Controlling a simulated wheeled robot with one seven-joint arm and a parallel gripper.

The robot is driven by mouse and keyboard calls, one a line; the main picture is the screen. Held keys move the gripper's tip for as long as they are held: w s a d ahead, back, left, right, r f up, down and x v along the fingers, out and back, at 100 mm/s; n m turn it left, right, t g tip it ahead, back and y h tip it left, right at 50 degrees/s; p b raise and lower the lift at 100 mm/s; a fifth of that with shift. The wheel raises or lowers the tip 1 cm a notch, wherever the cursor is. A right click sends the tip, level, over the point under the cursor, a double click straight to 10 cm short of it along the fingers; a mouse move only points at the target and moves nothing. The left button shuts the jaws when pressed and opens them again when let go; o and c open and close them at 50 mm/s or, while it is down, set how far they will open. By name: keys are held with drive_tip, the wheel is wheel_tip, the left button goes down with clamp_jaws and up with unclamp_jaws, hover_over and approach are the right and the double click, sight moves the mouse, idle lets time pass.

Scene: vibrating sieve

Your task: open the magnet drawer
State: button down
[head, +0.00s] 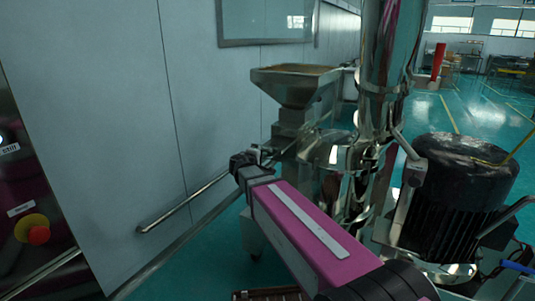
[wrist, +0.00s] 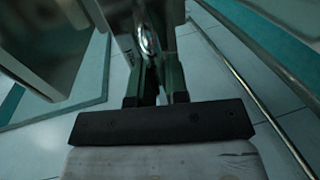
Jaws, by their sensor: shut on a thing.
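The magnet drawer's shiny metal front (wrist: 118,18) shows at the top of the wrist view, with a bright rounded metal handle (wrist: 147,40) on it. My gripper (wrist: 156,62) has its two dark green fingers at this handle and is shut on it. The fingers hide part of the handle. In the head view my gripper (head: 243,163) is at the end of my magenta arm, beside the steel machine below the hopper. The drawer itself cannot be made out clearly there, and how far it stands out cannot be told.
A steel hopper (head: 296,84) stands above the machine. A black ribbed motor (head: 455,195) and a shiny vertical column (head: 385,60) are at the right. A metal rail (head: 190,203) runs along the pale wall (head: 110,110). A red emergency button (head: 38,235) is at the left.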

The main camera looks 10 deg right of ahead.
drive_tip(key=shift+s+a, duration=0.3)
drive_tip(key=shift+s, duration=0.1)
drive_tip(key=c, duration=1.1)
unclamp_jaws()
drive_tip(key=shift+c, duration=0.2)
drive_tip(key=v, duration=1.1)
drive_tip(key=shift+w, duration=0.1)
drive_tip(key=s+d+f+m+g+y, duration=0.1)
drive_tip(key=s+d+f+m+g, duration=0.25)
drive_tip(key=d+f, duration=0.35)
drive_tip(key=s+d+f+m+g+y, duration=0.2)
drive_tip(key=d+f+g, duration=0.2)
drive_tip(key=d+f, duration=0.3)
drive_tip(key=s+d+f+m+g+y, duration=0.2)
drive_tip(key=s+f+m+g+y, duration=0.3)
drive_tip(key=s+f, duration=0.3)
wheel_tip(320, 180, down, 3)
drive_tip(key=shift+s+d+y, duration=0.25)
drive_tip(key=shift+d+y, duration=0.05)
drive_tip(key=shift+y, duration=0.3)
